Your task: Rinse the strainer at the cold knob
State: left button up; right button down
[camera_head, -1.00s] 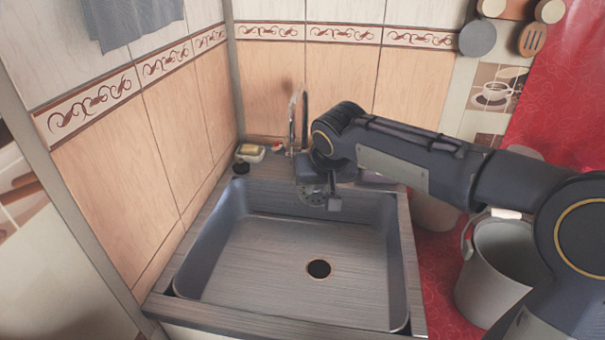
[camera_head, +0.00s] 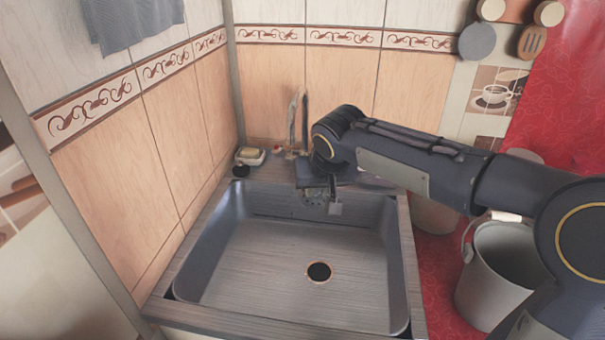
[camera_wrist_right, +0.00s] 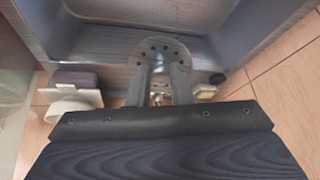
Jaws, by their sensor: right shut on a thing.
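The strainer (camera_wrist_right: 163,50) is a round grey perforated disc in the right wrist view, held between the fingers of my right gripper (camera_wrist_right: 158,80). In the head view my right gripper (camera_head: 318,190) points down over the back of the sink basin. A small part of the strainer (camera_head: 312,198) shows there, above the basin floor; the rest is hidden by the gripper. The tap (camera_head: 292,122) stands behind the sink, just left of the gripper. Small reddish and pale knobs (camera_head: 277,149) sit at its base; which is the cold one I cannot tell. No running water is visible. My left gripper is out of view.
The grey sink (camera_head: 250,270) is empty, with a dark drain hole (camera_head: 318,271). A soap dish (camera_head: 250,156) and a black stopper (camera_head: 240,169) lie at the back left. A grey bucket (camera_head: 495,275) stands right of the sink. Tiled walls close the left and back.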

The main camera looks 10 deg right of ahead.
jog(key=s+r+p, duration=0.1)
jog(key=s+r, duration=0.3)
jog(key=s, duration=0.1)
dwell(0.7)
dwell(0.3)
